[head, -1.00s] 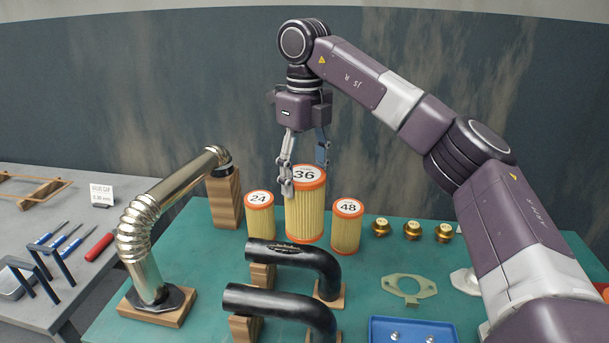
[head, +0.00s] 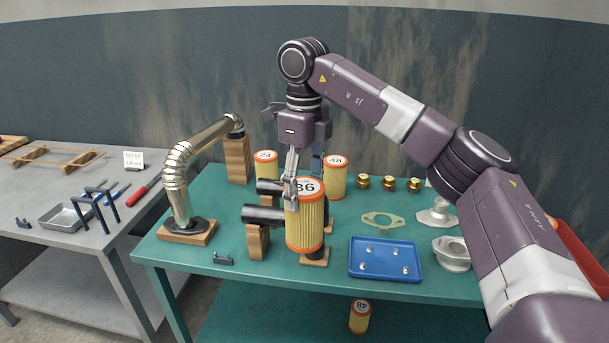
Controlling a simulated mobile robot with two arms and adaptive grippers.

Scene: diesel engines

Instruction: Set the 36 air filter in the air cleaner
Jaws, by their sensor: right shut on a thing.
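The 36 air filter (head: 304,226) is a yellow pleated cylinder with orange rims and "36" on its white top. My right gripper (head: 303,188) is shut on its top rim from above and holds it upright over the front part of the green table. I cannot make out the air cleaner. My left gripper is not in view.
A metal pipe (head: 178,185) stands at left. Another 48 filter (head: 359,316) is on the lower shelf.

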